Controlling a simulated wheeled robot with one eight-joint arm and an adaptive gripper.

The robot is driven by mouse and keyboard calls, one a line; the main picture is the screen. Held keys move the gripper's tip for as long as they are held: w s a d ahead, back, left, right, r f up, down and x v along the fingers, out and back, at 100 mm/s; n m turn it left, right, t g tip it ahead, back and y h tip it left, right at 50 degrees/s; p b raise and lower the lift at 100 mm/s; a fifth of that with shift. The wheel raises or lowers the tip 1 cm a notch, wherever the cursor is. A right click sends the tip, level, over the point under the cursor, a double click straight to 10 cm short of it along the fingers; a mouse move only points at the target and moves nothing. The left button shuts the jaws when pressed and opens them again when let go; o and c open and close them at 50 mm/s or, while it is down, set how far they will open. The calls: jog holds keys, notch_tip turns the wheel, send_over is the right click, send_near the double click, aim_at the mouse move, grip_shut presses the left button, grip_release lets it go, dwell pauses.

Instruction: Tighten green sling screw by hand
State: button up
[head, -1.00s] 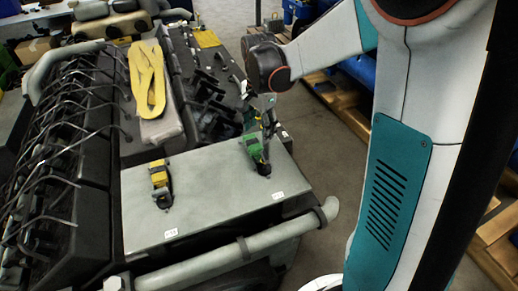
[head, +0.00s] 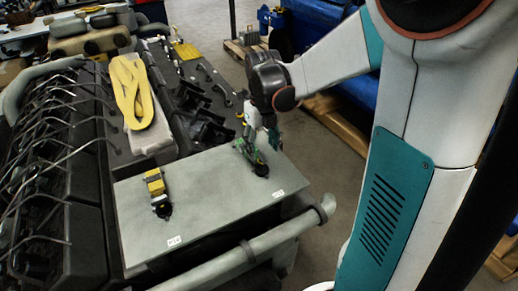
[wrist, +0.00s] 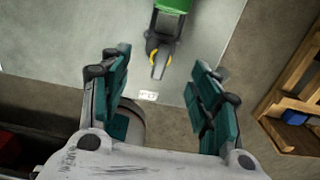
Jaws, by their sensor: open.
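The green sling (head: 244,150) lies near the right end of the grey plate, with a dark shackle (head: 261,169) at its near end. In the wrist view the green sling (wrist: 174,5) is at the top edge. Its shackle has yellow marks, and a grey screw (wrist: 159,66) points toward the gripper. My gripper (wrist: 160,64) is open, with one teal-padded finger on each side of the screw in the picture and a clear gap to both. Whether the fingertips are level with the screw or above it cannot be told. In the head view my gripper (head: 262,130) partly hides the sling.
A second sling, yellow with a dark shackle (head: 156,185), lies on the plate (head: 205,205) at left. A rail (head: 245,258) runs along the near edge. Engine pipes (head: 50,150) stand at left, and a folded yellow strap (head: 133,92) lies behind. A wooden pallet (wrist: 292,85) is at right.

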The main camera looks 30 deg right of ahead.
aim_at(262, 155)
jog(key=n+p, duration=0.1)
jog(key=n, duration=0.3)
jog(key=shift+n, duration=0.3)
jog(key=n+p, duration=0.1)
jog(key=n, duration=0.7)
jog(key=shift+n+p, duration=0.4)
jog(key=n+p, duration=0.1)
jog(key=n, duration=0.3)
jog(key=shift+n, duration=0.4)
jog(key=n+p, duration=0.1)
jog(key=n, duration=0.4)
jog(key=shift+r+p, duration=0.1)
jog(key=shift+p, duration=0.25)
jog(key=n, duration=0.3)
jog(key=shift+n+p, duration=0.3)
jog(key=shift+p, duration=0.1)
jog(key=shift+f+n+b, duration=0.25)
jog(key=shift+n+b, duration=0.15)
jog(key=shift+n, duration=0.3)
jog(key=shift+n+b, duration=0.4)
jog(key=shift+n, duration=0.8)
jog(key=n+b, duration=0.1)
jog(key=n, duration=0.4)
notch_tip(262, 155, down, 5)
jog(key=b, duration=0.4)
jog(key=shift+r, duration=0.1)
